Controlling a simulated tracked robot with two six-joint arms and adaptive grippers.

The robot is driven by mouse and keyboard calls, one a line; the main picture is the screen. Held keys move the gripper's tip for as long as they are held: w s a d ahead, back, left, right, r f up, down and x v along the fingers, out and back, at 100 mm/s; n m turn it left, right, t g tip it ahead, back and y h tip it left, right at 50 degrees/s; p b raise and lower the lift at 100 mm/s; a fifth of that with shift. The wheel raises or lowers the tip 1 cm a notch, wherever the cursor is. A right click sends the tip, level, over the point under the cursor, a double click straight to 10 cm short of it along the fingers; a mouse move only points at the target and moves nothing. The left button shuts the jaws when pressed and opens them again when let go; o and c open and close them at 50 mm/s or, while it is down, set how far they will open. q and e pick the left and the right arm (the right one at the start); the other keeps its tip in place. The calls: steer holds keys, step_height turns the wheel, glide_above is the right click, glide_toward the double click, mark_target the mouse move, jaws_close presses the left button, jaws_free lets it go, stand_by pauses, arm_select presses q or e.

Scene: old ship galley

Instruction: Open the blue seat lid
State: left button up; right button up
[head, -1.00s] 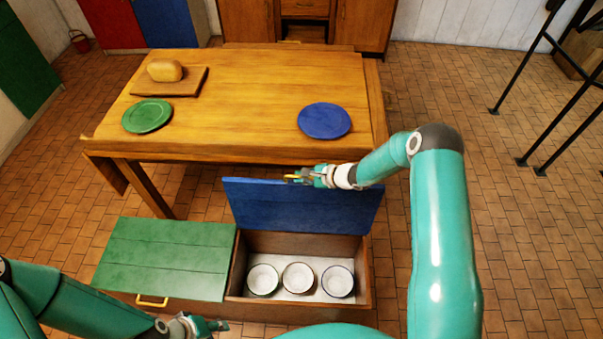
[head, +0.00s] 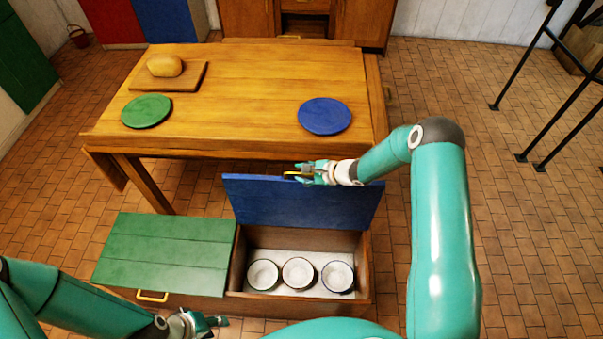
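The blue seat lid (head: 290,205) stands raised, close to upright, at the back of the bench's right compartment.
The green seat lid (head: 165,255) lies shut at left, with a yellow handle (head: 152,296). Behind the bench stands a wooden table (head: 235,95) with a green plate (head: 147,111), a blue plate (head: 325,116) and a loaf (head: 165,66) on a board.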

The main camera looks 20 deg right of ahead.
steer(key=v, duration=1.1)
steer(key=shift+s, duration=0.3)
steer(key=shift+d, duration=0.15)
